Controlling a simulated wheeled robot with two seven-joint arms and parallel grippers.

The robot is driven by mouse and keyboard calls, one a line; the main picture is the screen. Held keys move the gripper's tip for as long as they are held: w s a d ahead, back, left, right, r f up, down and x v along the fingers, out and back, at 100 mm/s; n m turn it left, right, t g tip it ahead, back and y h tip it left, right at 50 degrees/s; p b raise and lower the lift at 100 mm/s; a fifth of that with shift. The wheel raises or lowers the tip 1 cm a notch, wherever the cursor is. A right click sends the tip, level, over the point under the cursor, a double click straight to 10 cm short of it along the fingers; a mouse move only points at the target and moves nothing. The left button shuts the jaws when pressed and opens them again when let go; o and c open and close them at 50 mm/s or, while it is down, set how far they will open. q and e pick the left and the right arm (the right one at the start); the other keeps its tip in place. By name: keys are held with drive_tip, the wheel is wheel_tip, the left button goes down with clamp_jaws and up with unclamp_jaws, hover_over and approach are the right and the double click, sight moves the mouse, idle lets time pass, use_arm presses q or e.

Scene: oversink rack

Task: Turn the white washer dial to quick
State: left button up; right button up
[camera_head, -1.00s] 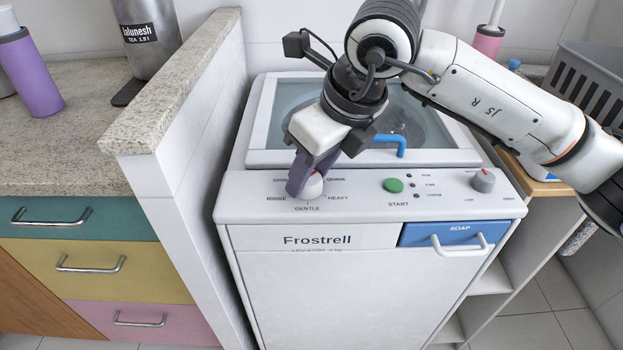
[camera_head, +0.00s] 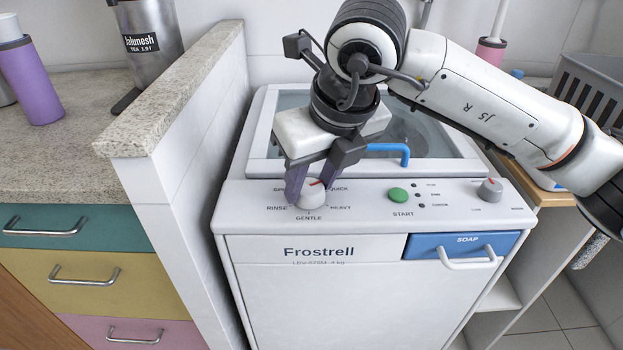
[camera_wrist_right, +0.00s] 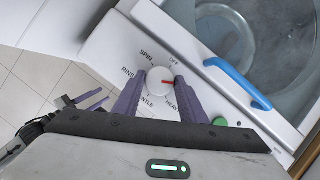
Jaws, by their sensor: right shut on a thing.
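The white washer dial (camera_head: 311,197) is at the left of the washer's (camera_head: 345,300) control panel, ringed by labels such as QUICK, HEAVY, GENTLE and RINSE. My right gripper (camera_head: 310,188) is shut on the dial, with a purple finger on each side. In the right wrist view the gripper (camera_wrist_right: 160,82) also straddles the dial (camera_wrist_right: 156,76). The dial's red mark points to the upper right in the head view, toward the QUICK side. Exact alignment is hard to tell, as a finger partly covers that side.
A green start button (camera_head: 398,195) and a smaller grey knob (camera_head: 490,189) are further right on the panel. A blue lid handle (camera_head: 390,149) is behind the panel. A tiled partition (camera_head: 190,130) stands close on the left, and a blue soap drawer (camera_head: 460,246) is below.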

drive_tip(key=o, duration=1.1)
drive_tip(key=shift+c, duration=0.2)
drive_tip(key=p+v, duration=0.1)
drive_tip(key=v, duration=0.9)
drive_tip(key=shift+r, duration=0.2)
drive_tip(key=shift+s+f, duration=0.1)
drive_tip(key=shift+s, duration=0.05)
